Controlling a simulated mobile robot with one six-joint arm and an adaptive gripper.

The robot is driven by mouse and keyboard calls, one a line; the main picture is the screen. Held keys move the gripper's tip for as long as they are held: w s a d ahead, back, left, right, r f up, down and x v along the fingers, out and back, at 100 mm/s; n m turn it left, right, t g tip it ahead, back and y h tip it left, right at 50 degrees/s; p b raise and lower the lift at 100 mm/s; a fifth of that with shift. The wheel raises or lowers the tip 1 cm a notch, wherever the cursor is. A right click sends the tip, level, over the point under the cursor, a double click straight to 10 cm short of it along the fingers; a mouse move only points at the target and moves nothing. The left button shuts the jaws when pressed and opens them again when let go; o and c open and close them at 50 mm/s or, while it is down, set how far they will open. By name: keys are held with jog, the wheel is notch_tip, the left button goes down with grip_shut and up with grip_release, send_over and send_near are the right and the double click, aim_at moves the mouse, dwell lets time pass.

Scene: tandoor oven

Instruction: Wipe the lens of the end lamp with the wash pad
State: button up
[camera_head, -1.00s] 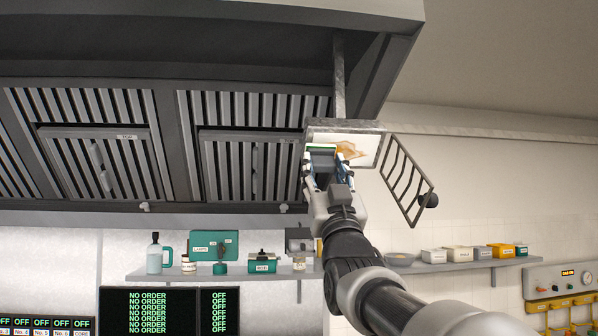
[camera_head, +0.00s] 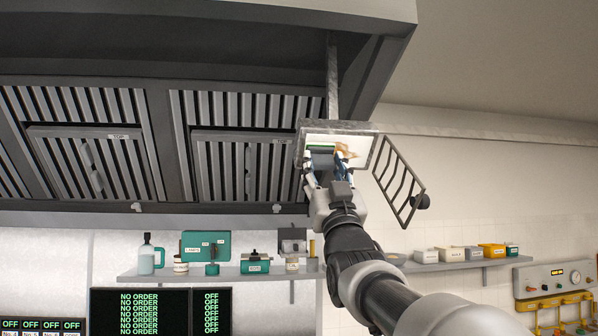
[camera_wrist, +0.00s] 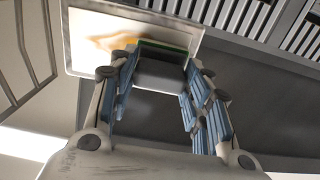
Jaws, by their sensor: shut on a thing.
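The end lamp (camera_head: 375,146) hangs at the right end of the hood, and its wire guard (camera_head: 400,182) is swung open to the right. Its pale lens (camera_head: 352,160) carries an orange-brown stain (camera_head: 346,150), and the stained lens (camera_wrist: 100,28) also shows in the wrist view. My gripper (camera_head: 322,165) is shut on the wash pad (camera_head: 322,148), a grey block with a green face. In the wrist view the pad (camera_wrist: 160,72) sits between the fingers, its green edge against or very close to the lens, beside the stain. I cannot tell whether it touches.
Slatted filters (camera_head: 245,165) line the hood left of the lamp. Below, a wall shelf (camera_head: 220,274) holds a bottle and green boxes, and another shelf (camera_head: 455,266) on the right holds several small tubs. The wall right of the guard is clear.

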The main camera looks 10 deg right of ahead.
jog(key=d, duration=1)
jog(key=shift+b, duration=0.4)
jog(key=shift+r, duration=0.1)
jog(key=shift+a+b, duration=1.05)
jog(key=shift+a, duration=0.65)
jog(key=shift+a+r+b, duration=0.1)
jog(key=shift+a+b, duration=0.65)
jog(key=shift+a, duration=1.4)
jog(key=shift+a+b, duration=0.7)
jog(key=shift+a, duration=1.4)
jog(key=shift+d, duration=0.1)
